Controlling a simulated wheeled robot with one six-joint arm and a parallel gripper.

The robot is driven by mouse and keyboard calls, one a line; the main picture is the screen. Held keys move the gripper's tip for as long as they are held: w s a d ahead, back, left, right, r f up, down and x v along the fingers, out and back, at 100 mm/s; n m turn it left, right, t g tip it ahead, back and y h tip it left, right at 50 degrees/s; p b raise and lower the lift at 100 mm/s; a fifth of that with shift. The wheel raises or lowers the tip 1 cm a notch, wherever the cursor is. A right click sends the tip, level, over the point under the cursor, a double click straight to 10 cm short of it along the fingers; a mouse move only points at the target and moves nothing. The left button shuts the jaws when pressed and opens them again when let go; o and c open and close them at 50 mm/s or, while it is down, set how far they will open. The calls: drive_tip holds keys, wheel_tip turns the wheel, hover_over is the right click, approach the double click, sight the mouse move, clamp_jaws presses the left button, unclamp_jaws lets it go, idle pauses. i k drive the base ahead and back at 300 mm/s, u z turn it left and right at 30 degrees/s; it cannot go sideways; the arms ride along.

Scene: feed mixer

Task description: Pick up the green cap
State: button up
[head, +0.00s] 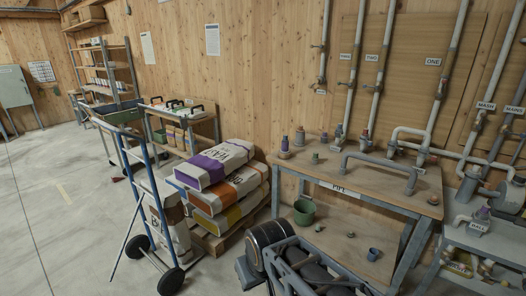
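A small greenish fitting (315,158) stands on the top of the workbench labelled PIPE (340,188), near its left front edge. It may be the green cap, but it is too small to tell for sure. Purple-topped fittings (285,144) stand to its left and behind it. A grey bent pipe (378,163) lies to its right on the same top. No gripper can be made out in the head view; dark parts at the bottom centre look like my own body.
A green bucket (303,212) and a small blue cup (373,254) stand on the bench's lower shelf. Stacked sacks (228,190) and a blue hand truck (150,195) are to the left. Wall pipes (450,60) rise behind. The floor at far left is clear.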

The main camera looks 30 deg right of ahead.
sight(315, 158)
drive_tip(key=u, duration=0.1)
drive_tip(key=i, duration=1.65)
drive_tip(key=z, duration=0.5)
drive_tip(key=i, duration=0.85)
drive_tip(key=z, duration=1.55)
drive_tip(key=i, duration=0.7)
drive_tip(key=z, duration=0.75)
